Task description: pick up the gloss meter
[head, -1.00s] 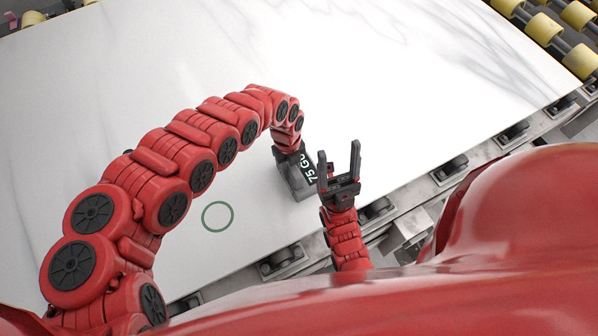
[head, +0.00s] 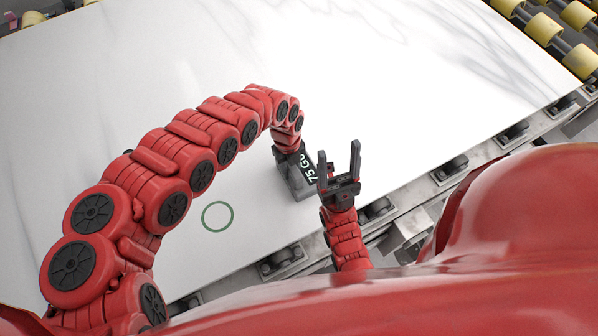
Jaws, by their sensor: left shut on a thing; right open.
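The gloss meter (head: 297,184) is a small grey box with a black display showing white characters, "75 G" being readable. It is at the near edge of the white slab, right of the green ring. My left gripper (head: 289,152) comes down on it from above and is shut on its upper part; the fingers are mostly hidden by my arm. I cannot tell whether the meter touches the slab. My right gripper (head: 339,168) is open and empty, pointing up, just right of the meter and partly in front of it.
The white marble slab (head: 400,80) is wide and mostly clear. A green ring (head: 217,216) is marked on it left of the meter. A metal rail with rollers (head: 450,167) runs along the slab's near edge. Yellow rollers (head: 543,28) are at the top right.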

